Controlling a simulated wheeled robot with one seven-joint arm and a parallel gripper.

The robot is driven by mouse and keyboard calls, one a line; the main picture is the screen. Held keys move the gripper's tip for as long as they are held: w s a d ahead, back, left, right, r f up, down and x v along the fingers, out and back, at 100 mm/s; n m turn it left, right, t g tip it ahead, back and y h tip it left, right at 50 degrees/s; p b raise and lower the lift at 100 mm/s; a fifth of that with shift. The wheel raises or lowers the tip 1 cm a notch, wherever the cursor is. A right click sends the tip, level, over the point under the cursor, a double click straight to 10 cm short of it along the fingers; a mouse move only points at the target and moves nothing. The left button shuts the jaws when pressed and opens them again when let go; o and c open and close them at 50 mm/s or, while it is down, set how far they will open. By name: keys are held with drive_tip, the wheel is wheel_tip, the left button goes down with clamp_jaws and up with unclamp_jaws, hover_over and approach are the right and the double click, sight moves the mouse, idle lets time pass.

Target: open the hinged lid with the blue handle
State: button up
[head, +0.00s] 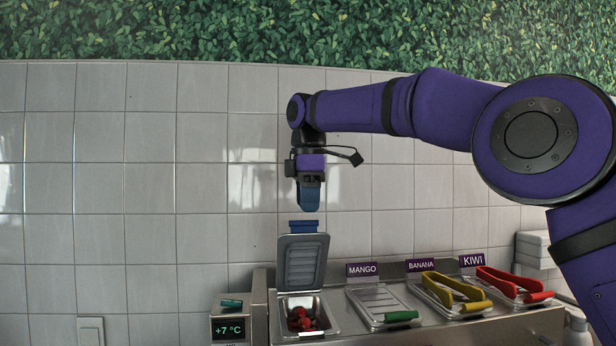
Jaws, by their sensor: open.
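The hinged lid (303,261) is a grey ribbed panel that stands nearly upright at the back of the leftmost compartment. Its blue handle (304,226) is at the top edge. The compartment (331,318) below is uncovered and holds red pieces (301,320). My gripper (309,208) points straight down just above the blue handle, with a small gap showing between them. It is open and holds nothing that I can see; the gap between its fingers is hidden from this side.
To the right, a closed lid with a green handle (401,316) sits by the MANGO sign (362,269). Yellow tongs (453,290) and red tongs (511,283) lie farther right. A temperature display (230,330) stands left. A tiled wall (150,190) is behind; the air left of my gripper is clear.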

wheel_tip(320, 180, up, 7)
drive_tip(key=shift+s, duration=0.2)
drive_tip(key=shift+f, duration=0.1)
drive_tip(key=shift+c, duration=0.4)
drive_tip(key=shift+s+d, duration=0.15)
drive_tip(key=c, duration=0.7)
drive_tip(key=shift+s+d+r+y, duration=0.15)
drive_tip(key=shift+s+r+y, duration=0.05)
drive_tip(key=shift+s+y, duration=0.1)
clamp_jaws()
drive_tip(key=s+d+f+m+t+y, duration=0.1)
drive_tip(key=s+d+f+t+y, duration=0.15)
drive_tip(key=s+d+y, duration=0.4)
drive_tip(key=t+h, duration=0.1)
drive_tip(key=h, duration=0.1)
approach(298, 233)
wheel_tip(298, 233, down, 5)
drive_tip(key=s+a, duration=0.1)
drive_tip(key=s, duration=0.1)
drive_tip(key=shift+w+a, duration=0.25)
drive_tip(key=shift+w, duration=0.45)
drive_tip(key=shift+w+a, duration=0.2)
drive_tip(key=shift+w, duration=0.5)
drive_tip(key=shift+w+a, duration=0.25)
drive_tip(key=shift+w, duration=0.45)
